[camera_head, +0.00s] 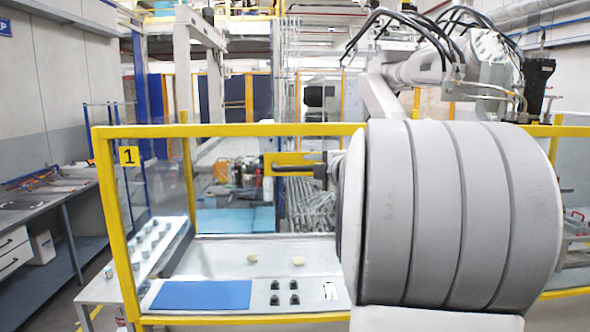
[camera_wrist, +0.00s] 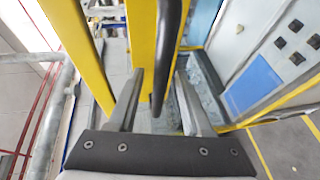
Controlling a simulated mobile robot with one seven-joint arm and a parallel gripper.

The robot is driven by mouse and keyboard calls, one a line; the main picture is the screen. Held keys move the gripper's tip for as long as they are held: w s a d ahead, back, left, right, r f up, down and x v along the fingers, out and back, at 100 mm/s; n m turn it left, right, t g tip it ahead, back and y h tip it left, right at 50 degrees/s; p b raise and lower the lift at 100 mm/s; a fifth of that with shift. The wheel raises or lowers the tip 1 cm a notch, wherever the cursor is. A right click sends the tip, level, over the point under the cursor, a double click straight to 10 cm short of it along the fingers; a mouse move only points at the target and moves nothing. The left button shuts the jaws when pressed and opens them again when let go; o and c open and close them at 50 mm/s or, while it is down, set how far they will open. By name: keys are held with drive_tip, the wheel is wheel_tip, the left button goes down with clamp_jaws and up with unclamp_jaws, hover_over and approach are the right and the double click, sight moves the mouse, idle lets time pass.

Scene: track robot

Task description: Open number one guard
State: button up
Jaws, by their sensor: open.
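The number one guard (camera_head: 225,130) is a yellow frame with clear panels, marked by a yellow sign with a black 1 (camera_head: 129,156) at upper left. A yellow plate (camera_head: 285,158) with a dark handle sits near the middle of the guard. In the wrist view the handle (camera_wrist: 170,30) is a black bar that runs down between my fingers. My gripper (camera_wrist: 159,74) is open, one finger on each side of the bar; I cannot tell whether either touches it. In the head view my large grey arm hides most of the gripper and the guard's right part.
A dark workbench (camera_head: 40,215) stands at the left. A robot arm with black hoses (camera_head: 430,65) is at upper right.

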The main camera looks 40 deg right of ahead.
clamp_jaws()
idle(1.3)
